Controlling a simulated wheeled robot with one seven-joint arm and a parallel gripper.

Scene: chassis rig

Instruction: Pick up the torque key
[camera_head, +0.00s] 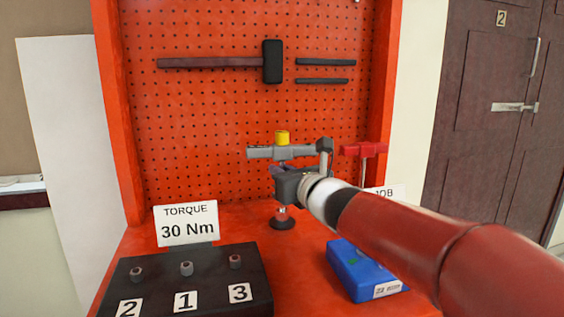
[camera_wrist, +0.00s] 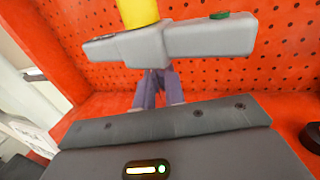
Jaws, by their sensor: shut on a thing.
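The torque key, a grey T-handled tool with a yellow cap, has its crossbar (camera_head: 262,153) above my gripper (camera_head: 280,172) in the head view. In the wrist view the grey crossbar (camera_wrist: 210,40) fills the top, with the yellow cap cut off by the frame edge and a small green mark on its right end. My gripper (camera_wrist: 157,90) is shut on the key just below the crossbar. The shaft is mostly hidden by the fingers. A round stand (camera_head: 283,223) with a dark base is directly below; I cannot tell whether the key touches it.
A red T-handled tool (camera_head: 365,150) stands close on the right, behind my arm. A blue case (camera_head: 350,265) lies in front of it. A dark block (camera_head: 195,262) with numbered sockets and a "30 Nm" sign (camera_head: 187,224) are left. A pegboard (camera_head: 210,110) rises behind.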

